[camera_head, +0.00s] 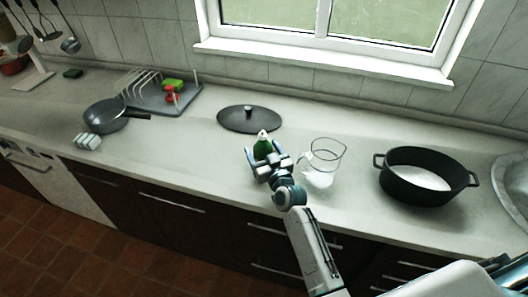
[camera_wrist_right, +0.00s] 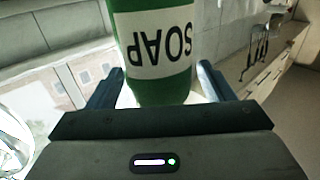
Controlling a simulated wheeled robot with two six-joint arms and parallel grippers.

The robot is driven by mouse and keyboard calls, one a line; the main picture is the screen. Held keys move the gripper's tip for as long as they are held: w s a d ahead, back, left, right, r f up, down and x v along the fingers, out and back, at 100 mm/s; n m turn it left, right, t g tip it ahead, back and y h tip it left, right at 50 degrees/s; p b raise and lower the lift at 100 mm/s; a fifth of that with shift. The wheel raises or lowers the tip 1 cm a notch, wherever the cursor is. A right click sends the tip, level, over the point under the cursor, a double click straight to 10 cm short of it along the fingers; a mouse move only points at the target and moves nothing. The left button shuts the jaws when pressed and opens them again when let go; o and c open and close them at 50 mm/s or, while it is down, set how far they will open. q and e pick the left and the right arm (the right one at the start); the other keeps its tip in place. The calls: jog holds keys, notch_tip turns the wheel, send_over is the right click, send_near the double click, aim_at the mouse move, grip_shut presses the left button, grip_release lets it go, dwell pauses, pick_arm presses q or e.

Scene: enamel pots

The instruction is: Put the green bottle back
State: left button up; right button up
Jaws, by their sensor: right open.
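The green bottle (camera_head: 264,144) stands on the counter in the middle of the head view, with its lower part hidden behind my right gripper. In the right wrist view the bottle (camera_wrist_right: 155,88) has a white label reading SOAP, upside down in that picture. My right gripper (camera_head: 265,155) is open, with one finger on each side of the bottle. The wrist view shows a gap between the bottle and the right-hand finger; contact on the other side is hard to tell. My left gripper is in neither view.
A glass jug (camera_head: 322,165) stands close to the right of the bottle, and a black pot (camera_head: 425,178) further right. A dark lid (camera_head: 249,119) lies behind. A dish rack (camera_head: 160,95) and a pan (camera_head: 105,116) are at left, with free counter between.

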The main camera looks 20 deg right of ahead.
jog(key=shift+r, duration=0.2)
jog(key=s+d+b, duration=0.1)
jog(key=s+b, duration=0.2)
jog(key=s, duration=0.9)
